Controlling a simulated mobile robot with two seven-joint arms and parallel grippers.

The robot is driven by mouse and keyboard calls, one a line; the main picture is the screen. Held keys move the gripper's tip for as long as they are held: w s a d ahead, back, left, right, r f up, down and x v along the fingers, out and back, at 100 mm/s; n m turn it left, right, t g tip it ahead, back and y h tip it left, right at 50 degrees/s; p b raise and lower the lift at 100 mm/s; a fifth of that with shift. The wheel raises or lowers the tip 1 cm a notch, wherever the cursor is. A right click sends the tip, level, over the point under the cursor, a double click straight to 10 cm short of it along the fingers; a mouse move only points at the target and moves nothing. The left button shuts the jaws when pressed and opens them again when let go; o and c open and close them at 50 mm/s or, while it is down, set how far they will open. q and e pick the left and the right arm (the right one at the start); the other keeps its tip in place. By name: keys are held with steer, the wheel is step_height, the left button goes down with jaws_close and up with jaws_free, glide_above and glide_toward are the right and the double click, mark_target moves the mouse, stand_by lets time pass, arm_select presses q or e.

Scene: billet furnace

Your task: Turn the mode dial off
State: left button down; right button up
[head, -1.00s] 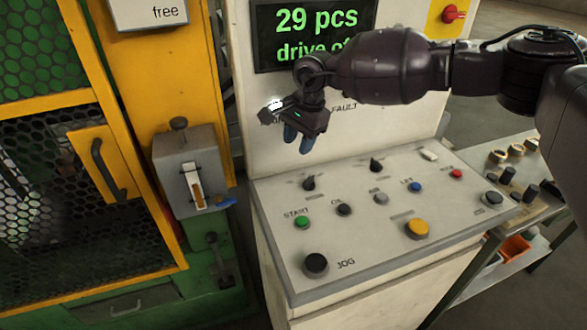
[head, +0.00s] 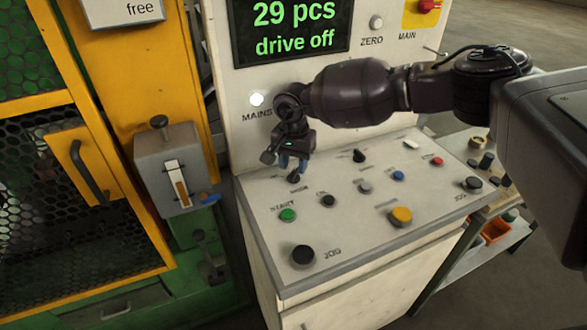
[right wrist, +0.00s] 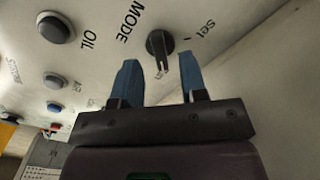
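The mode dial (right wrist: 160,44) is a black rotary knob beside the printed word MODE in the right wrist view. Its raised bar points toward my gripper, with small lettering around it. In the head view the dial (head: 294,178) shows at the back left of the sloping desk panel (head: 345,215), just below my right fingertips. My right gripper (head: 292,163) is open, with two blue fingers. In the right wrist view the gripper (right wrist: 161,78) has its fingers apart, on either side of the dial's line and seemingly just short of it. My left gripper is not in view.
Near the dial are a green button (head: 287,215), a black button (head: 328,200), a second black knob (head: 358,156) and a large black button (head: 303,255). A screen (head: 292,28) above reads "29 pcs drive off". A yellow-framed guard stands at left.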

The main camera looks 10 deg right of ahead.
mark_target(294, 175)
steer(key=shift+f, duration=1.2)
jaws_close()
